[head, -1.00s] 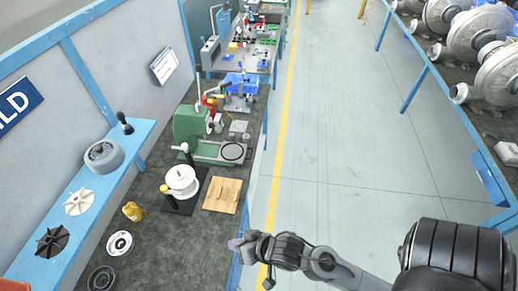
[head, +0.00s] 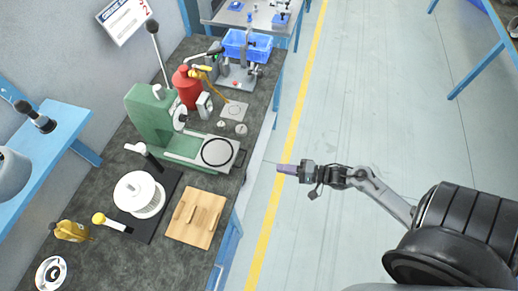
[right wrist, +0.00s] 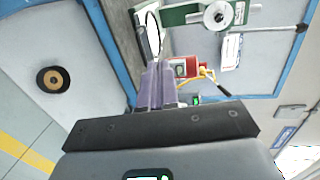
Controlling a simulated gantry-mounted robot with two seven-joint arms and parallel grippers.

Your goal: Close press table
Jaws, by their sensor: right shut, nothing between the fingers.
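The green press (head: 153,117) stands on the dark bench, with a long lever rising from it. My right gripper (head: 280,168) is shut and empty, off the bench's front edge, a little to the right of the table's end. In the right wrist view the purple fingers (right wrist: 157,86) are together, and the press (right wrist: 216,14) shows beyond them at the top. My left gripper is not in view.
A wooden block board (head: 197,218) and a white finned rotor (head: 139,195) lie in front of the press. A red bottle (head: 187,88) and a blue bin (head: 247,45) stand behind it. The aisle floor right of the bench is clear.

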